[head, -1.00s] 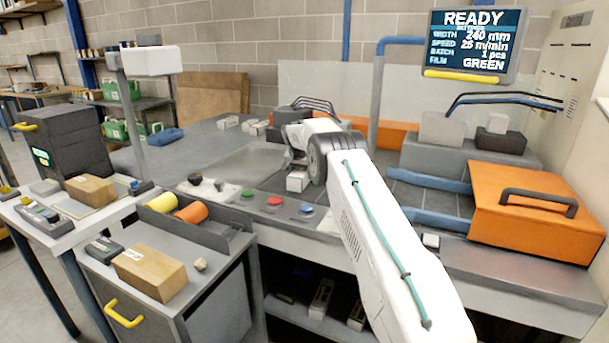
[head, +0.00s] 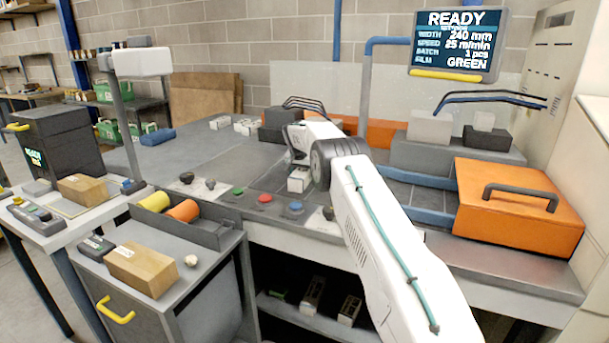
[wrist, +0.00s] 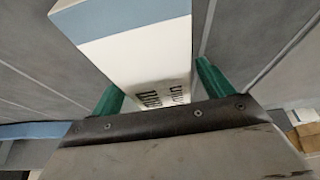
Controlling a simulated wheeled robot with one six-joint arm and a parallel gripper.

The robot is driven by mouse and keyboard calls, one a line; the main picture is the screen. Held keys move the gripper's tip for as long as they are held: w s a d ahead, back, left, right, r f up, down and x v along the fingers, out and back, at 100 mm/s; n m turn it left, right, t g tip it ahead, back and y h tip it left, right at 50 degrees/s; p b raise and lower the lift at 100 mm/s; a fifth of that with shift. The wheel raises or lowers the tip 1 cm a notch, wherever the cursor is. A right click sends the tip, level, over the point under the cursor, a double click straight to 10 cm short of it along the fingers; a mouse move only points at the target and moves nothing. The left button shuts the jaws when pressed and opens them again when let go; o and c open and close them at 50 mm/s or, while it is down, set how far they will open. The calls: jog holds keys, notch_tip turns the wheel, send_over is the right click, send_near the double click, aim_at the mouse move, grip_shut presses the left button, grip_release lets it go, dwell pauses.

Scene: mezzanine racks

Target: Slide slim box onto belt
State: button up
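The slim box is white with a pale blue band and dark print; it fills the upper middle of the wrist view (wrist: 140,55). In the head view a white box (head: 299,178) shows below my gripper (head: 297,160), behind the row of buttons. In the wrist view the green fingertips (wrist: 158,88) lie along both sides of the box's near end and appear to touch it. The box's far end is out of that view. A dark grey belt-like surface (head: 262,172) with seam lines lies around the box; its exact edges are unclear.
Green, red and blue buttons and dark knobs line the front edge. An orange cover (head: 515,210) with a handle and blue bars (head: 425,216) stand right. Small white boxes (head: 246,126) sit at the back left. The grey table (head: 185,150) is largely clear. The screen (head: 455,45) reads READY.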

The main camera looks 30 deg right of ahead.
jog(key=shift+v, duration=3.9)
